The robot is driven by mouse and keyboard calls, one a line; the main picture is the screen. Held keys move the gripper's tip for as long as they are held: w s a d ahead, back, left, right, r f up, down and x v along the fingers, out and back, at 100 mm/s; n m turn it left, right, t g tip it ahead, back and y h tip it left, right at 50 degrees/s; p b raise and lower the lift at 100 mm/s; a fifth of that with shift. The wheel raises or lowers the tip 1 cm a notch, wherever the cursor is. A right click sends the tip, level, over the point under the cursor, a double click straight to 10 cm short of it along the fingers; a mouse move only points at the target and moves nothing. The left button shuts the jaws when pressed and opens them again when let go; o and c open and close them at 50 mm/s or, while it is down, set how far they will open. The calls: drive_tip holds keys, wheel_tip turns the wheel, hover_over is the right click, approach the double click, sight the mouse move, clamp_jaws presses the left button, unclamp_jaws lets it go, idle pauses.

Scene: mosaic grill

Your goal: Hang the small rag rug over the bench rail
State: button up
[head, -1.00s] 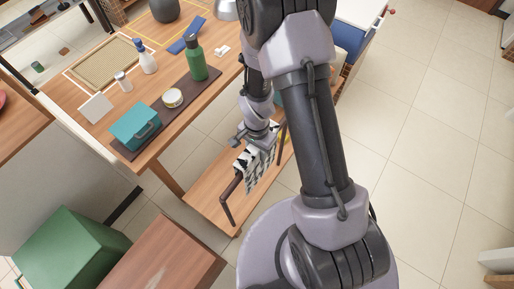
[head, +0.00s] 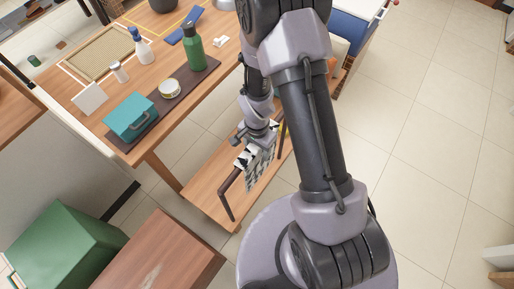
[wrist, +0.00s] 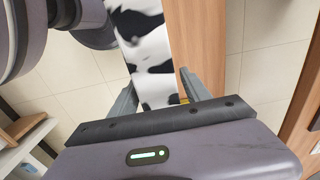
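The small rag rug (head: 261,167) is white with black patches on one face and a grey pattern on the other. In the head view it lies over the dark bench rail (head: 229,184), with one part hanging down the near side. My gripper (head: 258,140) is just above the rug and rail, partly hidden by my arm. In the wrist view the gripper's fingers (wrist: 158,95) are spread apart, with the rug (wrist: 150,48) running between and beyond them. Whether the fingertips touch the rug's edges is unclear. The rug's far side is hidden.
The wooden bench seat (head: 207,200) lies below the rail. The table (head: 75,105) at the left holds a teal box (head: 130,116), a green bottle (head: 193,48) and a round tin (head: 169,88). A green box (head: 65,240) stands at lower left. The tiled floor (head: 430,130) at right is clear.

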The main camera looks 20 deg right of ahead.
drive_tip(key=shift+r, duration=0.1)
wheel_tip(320, 180, up, 18)
drive_tip(key=p, duration=0.4)
drive_tip(key=shift+f, duration=0.25)
drive_tip(key=s+a+r+n+t+b, duration=0.1)
drive_tip(key=s+r+n+t+b, duration=0.1)
drive_tip(key=s+r+b, duration=0.1)
drive_tip(key=s+a+r+n+t+y+b, duration=0.1)
drive_tip(key=s+r+n+t+b, duration=0.1)
drive_tip(key=s+r+b, duration=0.2)
drive_tip(key=s+a+r+n+t+y+b, duration=0.1)
drive_tip(key=s+r+n+b, duration=0.1)
drive_tip(key=s+r+b, duration=0.2)
drive_tip(key=shift+s+a+r+t, duration=0.15)
drive_tip(key=shift+s+a+t, duration=0.05)
drive_tip(key=shift+s, duration=0.25)
drive_tip(key=shift+s+a+r+t, duration=0.15)
drive_tip(key=shift+s+t, duration=0.05)
drive_tip(key=shift+s, duration=0.2)
